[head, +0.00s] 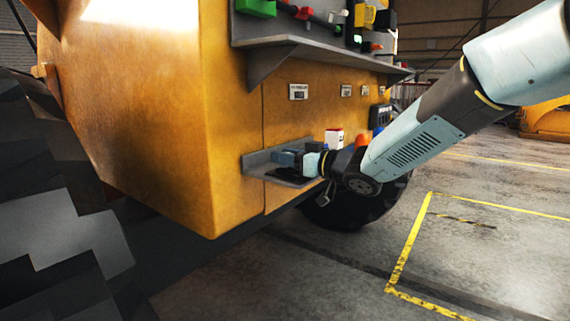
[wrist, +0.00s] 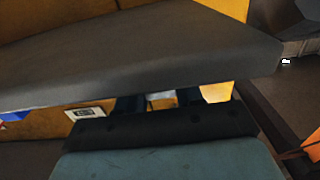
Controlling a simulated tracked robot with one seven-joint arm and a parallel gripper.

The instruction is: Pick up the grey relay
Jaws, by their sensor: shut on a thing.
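My gripper (head: 288,160) is low at the yellow machine's side, over a small grey lower ledge (head: 256,158). In the wrist view my gripper (wrist: 160,102) has its two dark fingers close together, shut on a small light grey piece (wrist: 161,96). I take this piece for the grey relay; most of it is hidden by the fingers and the dark gripper body. In the head view the relay cannot be told apart from the gripper. I cannot tell whether it touches the ledge.
A longer grey shelf (head: 270,41) above holds several coloured parts, among them a green block (head: 256,8). A red and white box (head: 334,138) is just beyond my gripper. A large grey slab (wrist: 130,48) crosses the wrist view close by. The floor at right is open.

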